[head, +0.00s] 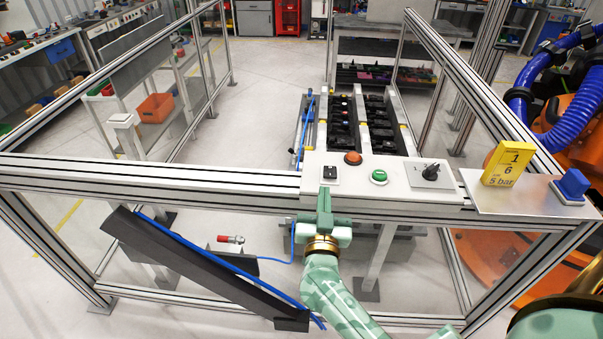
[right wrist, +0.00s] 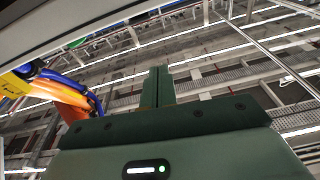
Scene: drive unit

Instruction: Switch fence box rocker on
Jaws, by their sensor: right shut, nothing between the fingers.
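The fence box (head: 398,170) is a pale control panel on the fence's top rail in the head view. Its black rocker (head: 330,173) sits at the panel's left end. An orange button (head: 353,158), a green button (head: 379,176) and a black rotary knob (head: 431,171) are to its right. My right gripper (head: 324,192) is shut and empty, with its fingertips just below the rocker; I cannot tell whether they touch it. In the right wrist view the closed fingers (right wrist: 158,84) point up at the ceiling side, and the rocker is not visible. My left gripper is not in view.
A yellow sign (head: 507,164) and a blue block (head: 572,184) stand on a plate right of the panel. The aluminium fence rail (head: 150,175) runs across the front. Black parts (head: 360,120) fill a rack behind the panel. An orange robot (head: 575,125) stands at right.

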